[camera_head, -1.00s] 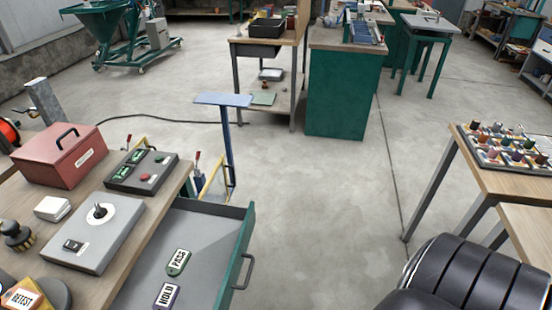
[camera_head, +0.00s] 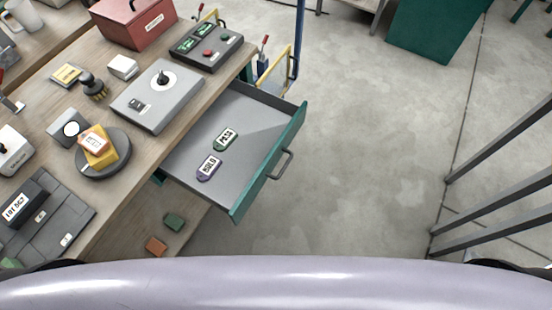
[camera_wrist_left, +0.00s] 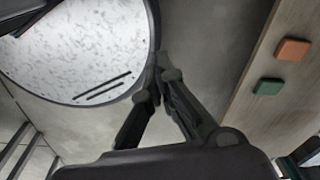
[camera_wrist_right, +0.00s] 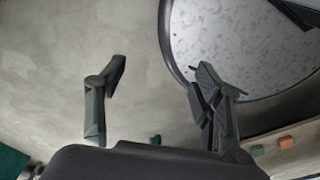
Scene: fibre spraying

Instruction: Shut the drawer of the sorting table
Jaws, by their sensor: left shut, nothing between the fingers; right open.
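The drawer (camera_head: 235,145) of the sorting table (camera_head: 150,150) is pulled out to the right in the head view. Its green front panel (camera_head: 268,163) carries a dark handle (camera_head: 281,164). A green PASS tag (camera_head: 225,138) and a purple MOLD tag (camera_head: 209,167) lie inside on the drawer floor. My left gripper (camera_wrist_left: 160,65) shows in the left wrist view with its fingers together and nothing between them. My right gripper (camera_wrist_right: 155,75) shows in the right wrist view with its fingers apart and empty. Neither gripper shows in the head view, and neither is seen touching the drawer.
A grey box with a knob (camera_head: 158,95), a control box (camera_head: 207,45) and a red case (camera_head: 137,22) stand on the tabletop. A lower shelf (camera_head: 150,215) holds a green block (camera_head: 174,222) and an orange block (camera_head: 156,246). The floor (camera_head: 350,150) right of the drawer is clear.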

